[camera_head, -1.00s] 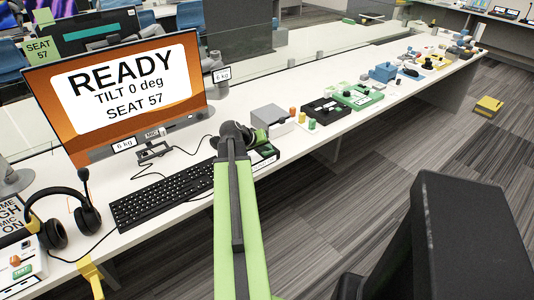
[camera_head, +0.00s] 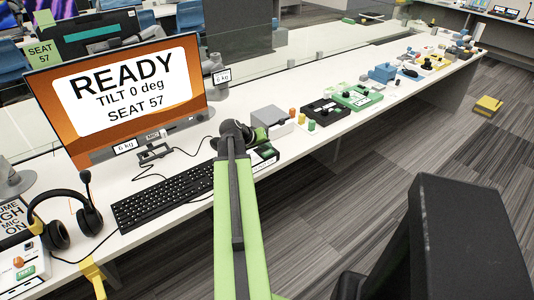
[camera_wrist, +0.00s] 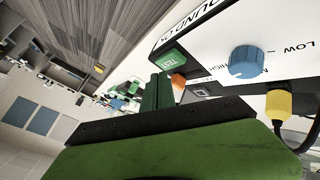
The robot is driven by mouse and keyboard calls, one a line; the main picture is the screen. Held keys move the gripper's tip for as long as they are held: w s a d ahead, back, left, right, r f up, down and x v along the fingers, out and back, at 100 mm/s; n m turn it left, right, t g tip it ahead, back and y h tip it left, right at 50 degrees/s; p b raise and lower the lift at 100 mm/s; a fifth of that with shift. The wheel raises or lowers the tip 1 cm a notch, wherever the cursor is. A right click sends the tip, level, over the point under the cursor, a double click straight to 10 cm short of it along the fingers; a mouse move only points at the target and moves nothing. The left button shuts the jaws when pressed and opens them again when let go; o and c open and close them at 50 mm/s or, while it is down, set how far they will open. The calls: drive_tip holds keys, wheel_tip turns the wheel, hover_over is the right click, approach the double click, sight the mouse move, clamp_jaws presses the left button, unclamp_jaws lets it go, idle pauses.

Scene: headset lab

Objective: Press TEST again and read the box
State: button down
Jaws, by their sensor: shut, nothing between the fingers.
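The white box (camera_head: 38,264) is at the lower left in the head view, cut by the frame edge. It has a green TEST button (camera_head: 25,272) and an orange part beside it. A blue knob (camera_wrist: 247,60) sits between LOW and HIGH marks. My gripper (camera_wrist: 160,84) is shut and empty. Its tips appear just short of the button; contact cannot be told.
A black headset (camera_head: 68,222) stands beside the box, near the keyboard (camera_head: 165,199). The monitor (camera_head: 118,97) reads READY, TILT 0 deg, SEAT 57. A yellow bracket (camera_head: 92,272) is on the table edge. A yellow plug (camera_wrist: 279,104) with a cable is in the box. Several devices line the table rightward.

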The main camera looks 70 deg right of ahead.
sight(266, 154)
drive_tip(key=shift+r+p, duration=2.6)
drive_tip(key=shift+f, duration=0.1)
drive_tip(key=w+a+f+n+t+y+p, duration=0.1)
drive_tip(key=w+a+n+t+y, duration=0.15)
drive_tip(key=w+a, duration=1.25)
drive_tip(key=w+a+f+n+t+y+p, duration=0.15)
drive_tip(key=w+a+n, duration=0.25)
drive_tip(key=w+a, duration=1.1)
drive_tip(key=a+n+y+p, duration=0.2)
drive_tip(key=a+n+y, duration=0.2)
drive_tip(key=a, duration=3.3)
drive_tip(key=w+n, duration=0.1)
drive_tip(key=n, duration=0.1)
drive_tip(key=shift+n+g+y, duration=0.3)
drive_tip(key=shift+n+g, duration=0.05)
drive_tip(key=shift+g, duration=0.05)
